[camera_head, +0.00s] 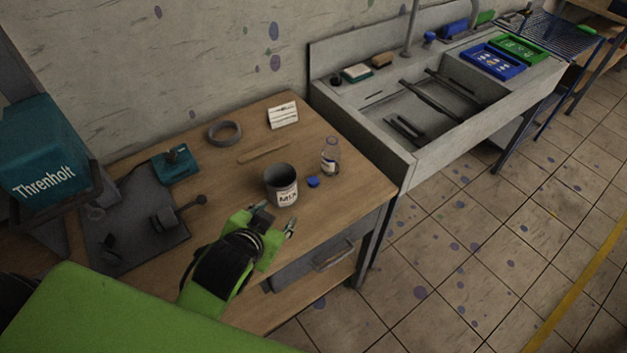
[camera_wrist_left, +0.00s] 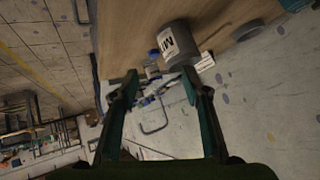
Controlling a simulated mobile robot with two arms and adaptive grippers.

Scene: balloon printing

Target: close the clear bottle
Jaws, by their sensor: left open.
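The clear bottle (camera_head: 330,157) stands upright near the right side of the wooden workbench, with no cap visible on its neck. A blue cap (camera_head: 313,182) lies on the bench just in front and to the left of it; it also shows in the left wrist view (camera_wrist_left: 153,53). My left gripper (camera_head: 276,218) is open and empty, at the bench's front edge, nearer than the cap and bottle. In the left wrist view its two fingers (camera_wrist_left: 160,79) are spread apart. The bottle is small and unclear there. My right gripper is not in view.
A grey labelled can (camera_head: 282,187) stands left of the cap, close beyond my left gripper. A wooden stick (camera_head: 263,151), a dark ring (camera_head: 224,132) and a white block (camera_head: 283,115) lie farther back. A concrete sink (camera_head: 425,150) adjoins the bench on the right.

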